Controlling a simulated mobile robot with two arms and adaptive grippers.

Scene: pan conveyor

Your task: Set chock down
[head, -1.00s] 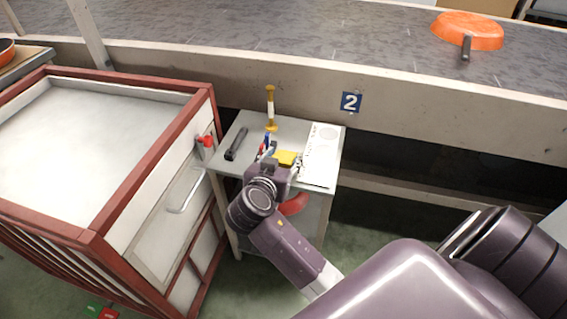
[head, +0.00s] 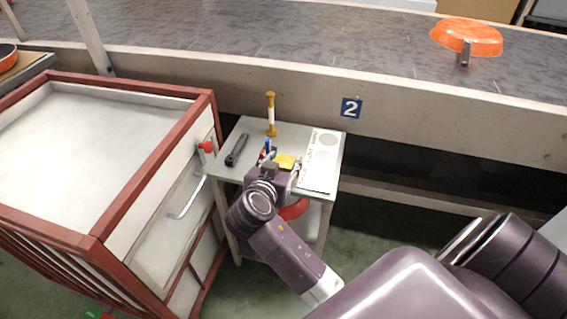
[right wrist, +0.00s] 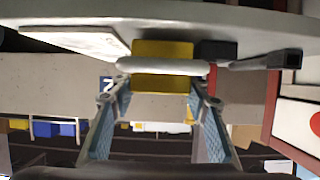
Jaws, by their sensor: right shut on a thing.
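The yellow chock (head: 285,161) is at the small grey table (head: 226,171), near the middle of its top. In the right wrist view the chock (right wrist: 162,50) shows between my finger ends, with a pale bar across it. My right gripper (head: 279,167) is shut on the chock. The wrist hides part of the chock in the head view, and I cannot tell whether the chock touches the tabletop. My left gripper is not in view.
A white printed sheet (head: 319,160), a black tool (head: 237,150) and an upright yellow-and-white tool (head: 271,113) are on the table. A red-framed cart (head: 158,158) stands left. The conveyor (head: 300,45) behind carries an orange pan (head: 466,37).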

